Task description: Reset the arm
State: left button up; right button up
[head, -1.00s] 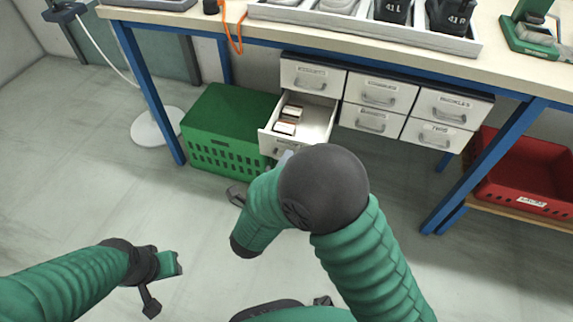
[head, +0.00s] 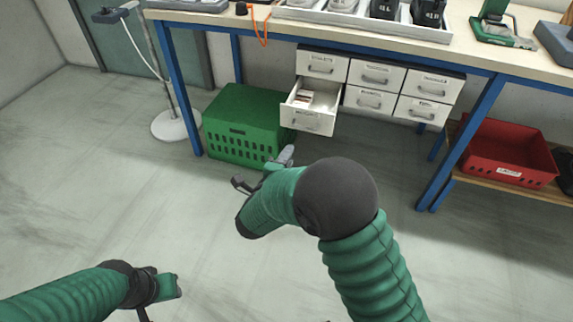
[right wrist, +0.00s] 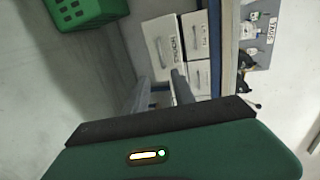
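My right gripper (head: 284,156) is in front of and below the open drawer (head: 307,120) in the head view, apart from it. In the right wrist view the two fingers of the right gripper (right wrist: 161,78) stand apart with nothing between them. My right forearm and dark elbow hide part of the floor. My left gripper (head: 166,287) is low at the left over bare floor; its fingers are too unclear to judge. The open drawer is the lower left one of the white drawer unit (head: 376,75) and holds small boxes (head: 303,97).
A green crate (head: 243,130) stands on the floor left of the drawer. A red crate (head: 508,155) sits on a low shelf at the right. The floor around my arms is clear.

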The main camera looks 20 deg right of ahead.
jog(key=s+d+f+n+g+y, duration=0.1)
jog(key=s+f+n+g+y, duration=0.15)
jog(key=s+n, duration=0.6)
jog(key=s+d+f+n+g+y+p, duration=0.1)
jog(key=s+d+f+n+g+y, duration=0.2)
jog(key=s+n, duration=0.55)
jog(key=s+f+n+g+y, duration=0.1)
jog(key=s+n+g+y, duration=0.3)
jog(key=s+n, duration=0.45)
notch_tip(320, 180, up, 36)
jog(key=h+p, duration=0.1)
jog(key=p, duration=3.5)
jog(key=shift+s+f+m+g, duration=0.15)
jog(key=shift+f+m+g, duration=0.05)
jog(key=shift+m+g, duration=0.25)
jog(key=shift+d, duration=0.1)
